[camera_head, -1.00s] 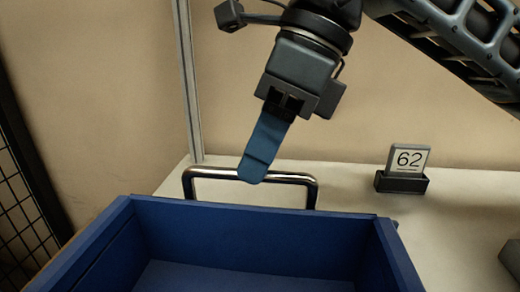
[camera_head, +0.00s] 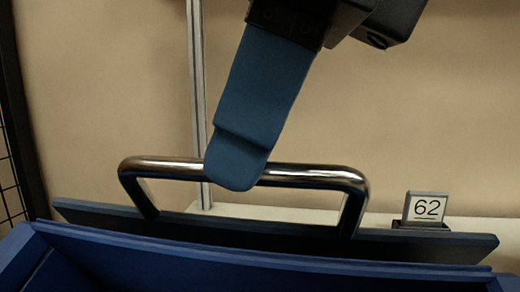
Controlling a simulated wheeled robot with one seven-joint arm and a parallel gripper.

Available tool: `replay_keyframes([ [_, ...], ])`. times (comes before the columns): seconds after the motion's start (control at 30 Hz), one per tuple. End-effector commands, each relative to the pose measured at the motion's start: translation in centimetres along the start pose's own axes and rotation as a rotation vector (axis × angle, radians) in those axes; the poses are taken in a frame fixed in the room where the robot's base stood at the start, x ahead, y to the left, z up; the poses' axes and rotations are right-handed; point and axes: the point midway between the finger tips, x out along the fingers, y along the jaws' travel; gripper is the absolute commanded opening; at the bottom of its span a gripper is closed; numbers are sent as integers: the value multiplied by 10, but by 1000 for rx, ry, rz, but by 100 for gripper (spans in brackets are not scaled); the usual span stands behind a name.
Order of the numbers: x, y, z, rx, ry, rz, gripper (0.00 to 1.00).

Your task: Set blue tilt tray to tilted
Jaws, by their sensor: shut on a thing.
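The blue tilt tray (camera_head: 270,256) fills the bottom of the view, with only its upper rear part in sight. A shiny metal bar handle (camera_head: 315,174) stands up from a dark panel (camera_head: 400,245) along the tray's far edge. My gripper (camera_head: 237,165) comes down from the top and is shut on the handle, left of its middle. One blue finger lies in front of the bar; the other finger is hidden. The tray's floor is out of view, so its exact angle cannot be read.
A grey upright post (camera_head: 199,90) rises in front of the beige wall, and a dark mesh frame is at the left edge.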

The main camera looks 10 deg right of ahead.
Motion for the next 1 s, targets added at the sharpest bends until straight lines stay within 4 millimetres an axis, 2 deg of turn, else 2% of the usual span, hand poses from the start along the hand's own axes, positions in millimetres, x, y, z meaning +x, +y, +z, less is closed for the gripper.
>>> replay_keyframes([
  [0.03,0,9,-1,-13,3,18,0],
  [0.27,0,11,0,-17,0,21,0],
  [0.3,0,11,0,-17,-1,21,17],
  [0.57,-1,9,1,-14,-1,20,40],
  [0.87,0,7,0,-10,1,16,40],
  [1.0,-7,6,0,-9,0,14,40],
])
